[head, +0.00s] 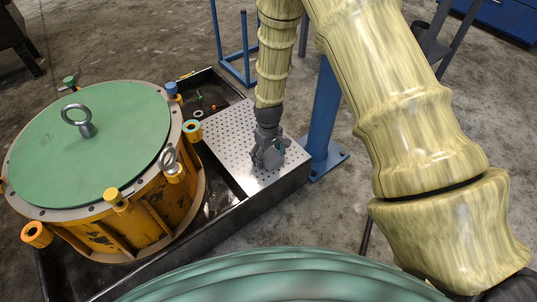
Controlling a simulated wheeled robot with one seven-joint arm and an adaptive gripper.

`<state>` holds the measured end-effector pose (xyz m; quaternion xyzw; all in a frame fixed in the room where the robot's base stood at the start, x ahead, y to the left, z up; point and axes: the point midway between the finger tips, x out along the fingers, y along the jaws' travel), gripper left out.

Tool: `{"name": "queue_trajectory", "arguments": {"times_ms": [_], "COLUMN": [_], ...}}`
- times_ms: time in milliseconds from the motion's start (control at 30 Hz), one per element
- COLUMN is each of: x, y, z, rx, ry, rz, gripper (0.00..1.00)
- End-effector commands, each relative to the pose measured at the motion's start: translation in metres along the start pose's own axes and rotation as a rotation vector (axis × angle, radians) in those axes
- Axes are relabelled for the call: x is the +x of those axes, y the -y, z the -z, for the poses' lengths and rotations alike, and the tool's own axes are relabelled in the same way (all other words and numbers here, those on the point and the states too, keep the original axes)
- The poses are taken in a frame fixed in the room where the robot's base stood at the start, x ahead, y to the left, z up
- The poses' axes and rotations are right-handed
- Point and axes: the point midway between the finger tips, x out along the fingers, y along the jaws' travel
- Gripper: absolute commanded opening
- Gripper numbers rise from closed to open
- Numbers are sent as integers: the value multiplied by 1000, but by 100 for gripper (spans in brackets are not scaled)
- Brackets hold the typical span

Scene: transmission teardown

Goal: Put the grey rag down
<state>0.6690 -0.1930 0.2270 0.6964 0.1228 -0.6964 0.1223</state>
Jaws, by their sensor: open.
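My gripper (269,154) is dark grey and points down at the end of my arm, low over the perforated metal plate (232,132) of the black tray. It is open. I cannot clearly make out the grey rag. The gripper's grey parts blend together at this size, and it hides the patch of plate beneath and behind it. I cannot tell whether any cloth lies there or whether the fingertips touch the plate.
Left of the plate stands an orange transmission housing (113,228) with a green round cover (90,150) and a lifting eye. Small loose parts (198,113) lie in the black tray (262,204). A blue post (324,120) rises just right of the plate. The plate's left part is clear.

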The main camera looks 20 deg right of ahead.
Motion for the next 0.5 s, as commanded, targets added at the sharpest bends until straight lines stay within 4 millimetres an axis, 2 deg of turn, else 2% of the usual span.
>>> {"name": "queue_trajectory", "arguments": {"times_ms": [167, 500], "x": [-14, -74], "y": [0, 0], "z": [0, 1], "rx": [0, 0], "ry": [-1, -1], "rz": [0, 0], "gripper": [81, 81]}}
